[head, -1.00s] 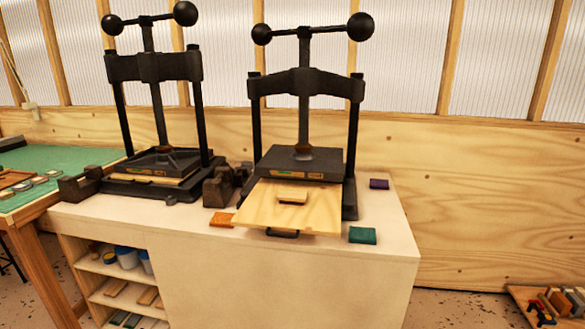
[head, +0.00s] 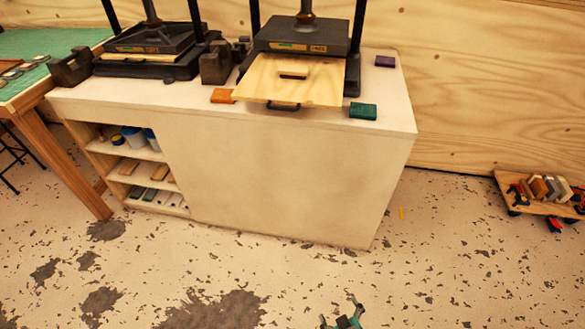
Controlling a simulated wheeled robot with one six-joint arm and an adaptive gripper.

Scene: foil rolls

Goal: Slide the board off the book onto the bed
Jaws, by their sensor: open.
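The board (head: 310,87) is a pale wooden panel with a small wooden block (head: 293,74) on top as a grip. It sticks out toward the front from under the black platen of the right press (head: 300,32). The book is hidden under the board or cannot be made out. The press bed (head: 352,82) shows as a dark edge beside the board, with a dark handle (head: 283,106) at its front. My gripper (head: 341,312) is at the bottom edge of the head view, open and empty, far below and in front of the bench.
The presses stand on a white bench (head: 270,160) with shelves at its left. An orange block (head: 222,96), a green block (head: 363,111) and a purple block (head: 385,61) lie around the right press. A loaded dolly (head: 545,195) is on the floor at right. The floor before the bench is open.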

